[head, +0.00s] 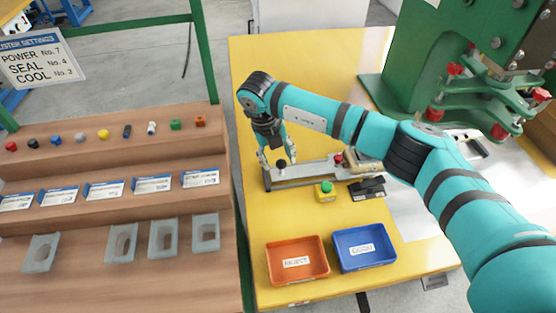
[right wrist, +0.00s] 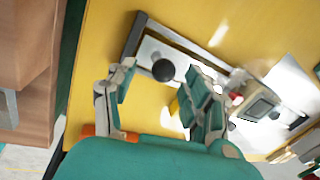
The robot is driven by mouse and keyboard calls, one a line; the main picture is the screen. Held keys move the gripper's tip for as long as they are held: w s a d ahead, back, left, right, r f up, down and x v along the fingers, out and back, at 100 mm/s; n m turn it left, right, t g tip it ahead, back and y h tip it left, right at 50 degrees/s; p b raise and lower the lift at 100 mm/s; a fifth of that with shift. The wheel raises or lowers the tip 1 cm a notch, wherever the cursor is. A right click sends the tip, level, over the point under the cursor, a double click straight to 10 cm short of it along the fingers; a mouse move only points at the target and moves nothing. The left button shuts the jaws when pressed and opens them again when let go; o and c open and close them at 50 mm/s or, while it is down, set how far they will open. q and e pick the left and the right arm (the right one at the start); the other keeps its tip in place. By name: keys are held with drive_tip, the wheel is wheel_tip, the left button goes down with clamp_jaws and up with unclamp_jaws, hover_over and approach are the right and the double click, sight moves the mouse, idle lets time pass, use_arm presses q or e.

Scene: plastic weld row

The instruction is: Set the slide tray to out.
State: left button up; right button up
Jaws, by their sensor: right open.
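The slide tray (head: 312,170) is a flat metal slide on the yellow table, below the green press. A round black knob (head: 281,164) stands at its left end. The tray and its dark frame also show in the right wrist view (right wrist: 188,56). My right gripper (head: 278,157) is over the left end of the tray, pointing down. In the right wrist view its fingers (right wrist: 160,82) are spread, with the black knob (right wrist: 163,70) showing in the gap between them. I cannot tell whether either finger touches the knob. My left gripper is not in view.
A yellow box with a green button (head: 326,192) and a black pedal-like part (head: 367,188) stand in front of the tray. Orange (head: 298,278) and blue (head: 391,263) bins are at the front. The green press (head: 430,70) stands at right, a brown stepped rack (head: 100,185) at left.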

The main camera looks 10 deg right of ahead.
wheel_tip(320, 180, up, 10)
drive_tip(key=a, duration=0.2)
drive_tip(key=shift+s, duration=0.25)
